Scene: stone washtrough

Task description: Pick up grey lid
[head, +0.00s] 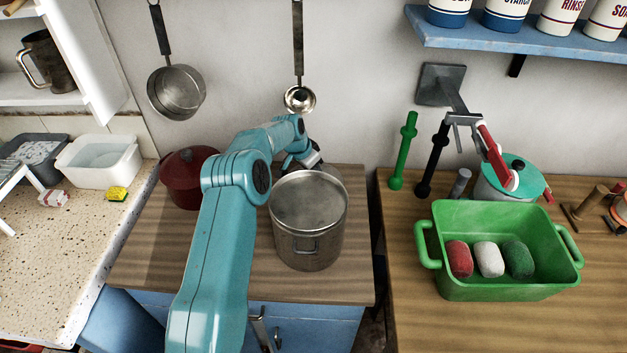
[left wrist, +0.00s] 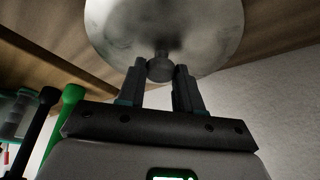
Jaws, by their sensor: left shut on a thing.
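The grey lid (left wrist: 205,30) is a round metal disc that fills the top of the left wrist view. Its dark knob (left wrist: 159,70) sits between the two fingertips of my left gripper (left wrist: 158,75), which is shut on it. In the head view my left gripper (head: 312,160) is behind the large metal pot (head: 309,245), and part of the lid (head: 330,173) shows just past the pot's back rim. Most of the lid is hidden there by the pot and my arm. I cannot tell if the lid touches the counter. My right gripper is not in view.
A dark red pot (head: 186,178) stands left of the metal pot, partly behind my left arm. A green tub (head: 505,289) with several coloured blocks stands on the right counter (head: 408,325). Green (head: 402,150) and black (head: 432,160) upright rods stand behind it.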

